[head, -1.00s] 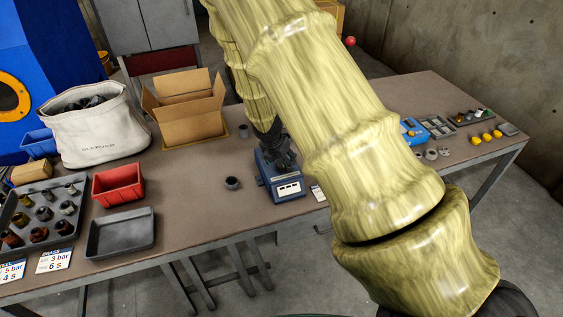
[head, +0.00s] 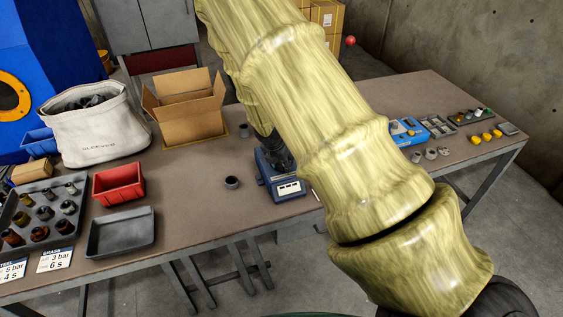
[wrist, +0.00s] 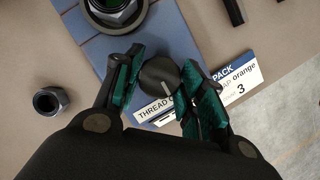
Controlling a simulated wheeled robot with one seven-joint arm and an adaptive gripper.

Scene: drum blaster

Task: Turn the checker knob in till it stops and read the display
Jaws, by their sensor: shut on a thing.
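The thread checker is a blue box (head: 268,187) on the bench, partly hidden by my arm in the head view. Its blue body (wrist: 88,48) also shows in the wrist view. Its dark round knob (wrist: 159,73) has a white pointer line pointing toward the lower right of the picture. My gripper (wrist: 163,82) is shut on the knob, with one green-padded finger on each side. A metal threaded fitting (wrist: 116,10) sits in the checker at the top. The white label beginning "THREAD C" (wrist: 153,110) is partly covered by the fingers. No display reading is legible.
A loose dark nut-like ring (head: 232,182) lies left of the checker. A card with "orange" and "3" (wrist: 243,80) lies to its right. A red bin (head: 118,184), a grey tray (head: 120,235) and an open carton (head: 190,125) stand farther left.

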